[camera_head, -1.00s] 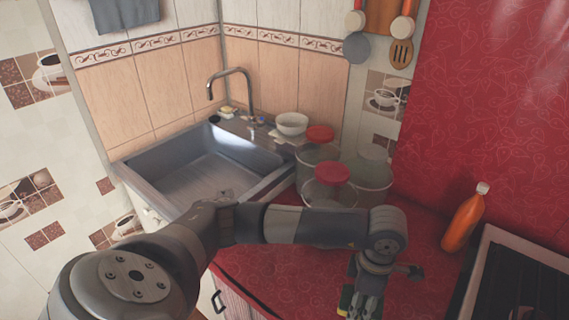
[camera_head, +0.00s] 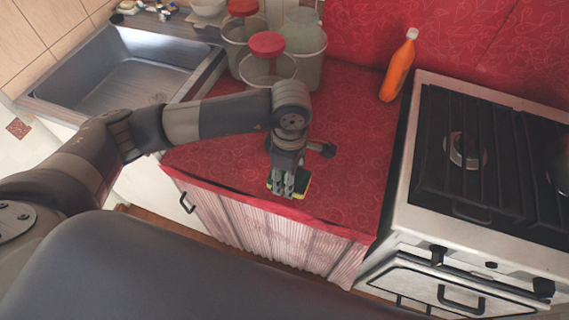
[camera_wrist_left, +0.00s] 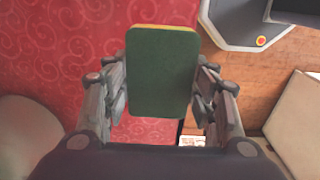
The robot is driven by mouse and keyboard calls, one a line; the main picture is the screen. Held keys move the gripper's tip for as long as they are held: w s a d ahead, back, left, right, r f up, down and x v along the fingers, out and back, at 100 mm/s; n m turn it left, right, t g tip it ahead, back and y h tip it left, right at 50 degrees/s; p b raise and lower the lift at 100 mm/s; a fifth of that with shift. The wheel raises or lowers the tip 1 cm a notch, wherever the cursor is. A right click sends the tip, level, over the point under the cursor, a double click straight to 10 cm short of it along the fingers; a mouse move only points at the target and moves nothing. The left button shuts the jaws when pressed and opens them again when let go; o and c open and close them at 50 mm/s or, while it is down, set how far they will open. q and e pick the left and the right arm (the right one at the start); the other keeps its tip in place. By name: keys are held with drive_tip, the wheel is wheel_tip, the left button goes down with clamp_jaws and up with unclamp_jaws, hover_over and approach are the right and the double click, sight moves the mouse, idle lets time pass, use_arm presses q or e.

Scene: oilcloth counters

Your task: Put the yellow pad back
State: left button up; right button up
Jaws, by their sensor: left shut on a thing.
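The yellow pad (camera_head: 303,186) has a dark green face; in the left wrist view that green face (camera_wrist_left: 162,72) fills the middle, with a thin yellow edge at its far end. My left gripper (camera_head: 287,188) is shut on the pad, with a finger on each side of it. It is over the front part of the red counter (camera_head: 345,150), near the front edge. I cannot tell whether the pad touches the cloth. The gripper hides part of the pad in the head view. My right gripper is not in view.
The sink (camera_head: 125,75) is at the left. Clear jars with red lids (camera_head: 267,44) stand behind my left forearm. An orange bottle (camera_head: 398,68) stands at the back, beside the stove (camera_head: 415,180). The counter between gripper and stove is clear.

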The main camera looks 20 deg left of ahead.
use_arm(q)
drive_tip(key=w, duration=0.1)
drive_tip(key=w+a, duration=0.1)
drive_tip(key=w, duration=0.1)
drive_tip(key=shift+a, duration=0.3)
drive_tip(key=shift+w+a+f+p, duration=0.15)
drive_tip(key=shift+w+p, duration=0.1)
drive_tip(key=shift+p, duration=0.05)
drive_tip(key=shift+w+f, duration=0.1)
drive_tip(key=shift+f, duration=0.35)
wheel_tip(320, 180, down, 2)
drive_tip(key=shift+f+p, duration=0.15)
drive_tip(key=shift+p, duration=0.5)
drive_tip(key=shift+f, duration=0.3)
drive_tip(key=o, duration=1)
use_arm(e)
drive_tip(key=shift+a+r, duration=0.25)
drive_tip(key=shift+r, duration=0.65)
